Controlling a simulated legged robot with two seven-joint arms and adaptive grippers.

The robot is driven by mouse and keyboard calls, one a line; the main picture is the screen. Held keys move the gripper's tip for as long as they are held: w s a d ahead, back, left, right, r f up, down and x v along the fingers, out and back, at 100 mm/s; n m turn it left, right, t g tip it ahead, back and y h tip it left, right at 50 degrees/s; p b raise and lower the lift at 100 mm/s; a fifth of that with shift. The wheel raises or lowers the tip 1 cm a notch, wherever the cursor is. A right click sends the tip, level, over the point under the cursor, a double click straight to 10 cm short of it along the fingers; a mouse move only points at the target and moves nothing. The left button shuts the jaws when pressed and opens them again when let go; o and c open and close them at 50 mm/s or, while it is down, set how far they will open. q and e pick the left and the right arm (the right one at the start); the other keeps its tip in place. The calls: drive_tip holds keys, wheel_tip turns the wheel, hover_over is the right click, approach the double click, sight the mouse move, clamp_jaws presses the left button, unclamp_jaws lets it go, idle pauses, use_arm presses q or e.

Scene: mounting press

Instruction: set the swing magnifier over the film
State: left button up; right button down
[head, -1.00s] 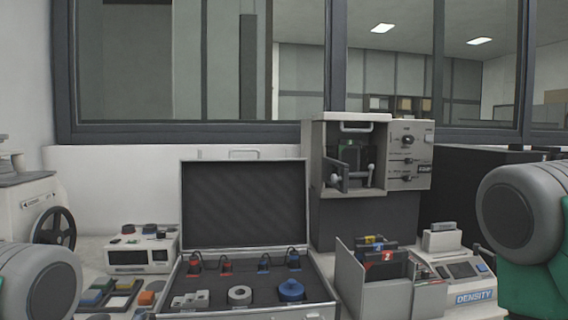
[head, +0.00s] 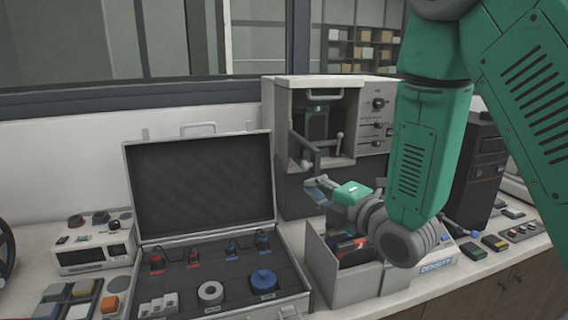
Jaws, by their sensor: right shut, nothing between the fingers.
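My right arm comes in from the upper right, and its gripper (head: 322,187) is in front of the press-like cabinet (head: 275,132), below its opening. The gripper is shut and empty. In the opening is a dark block with a green top. A grey hinged arm or flap (head: 303,150) with a rounded end stands at the opening's left, and a small lever (head: 337,142) at its right. I cannot tell whether the hinged piece is the swing magnifier. No film can be made out. My left gripper is out of view.
An open case (head: 140,262) with plugs, a ring and a blue knob stands left of the press. A grey file box (head: 345,287) is below my right gripper. The DENSITY device (head: 438,265) is partly behind my right arm. A control box (head: 90,252) stands far left.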

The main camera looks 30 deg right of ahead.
use_arm(q)
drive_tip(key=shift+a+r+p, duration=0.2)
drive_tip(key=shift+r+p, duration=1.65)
drive_tip(key=shift+p, duration=0.1)
use_arm(e)
drive_tip(key=w+d, duration=0.2)
drive_tip(key=w, duration=0.6)
drive_tip(key=shift+w+d, duration=0.2)
drive_tip(key=shift+w, duration=0.2)
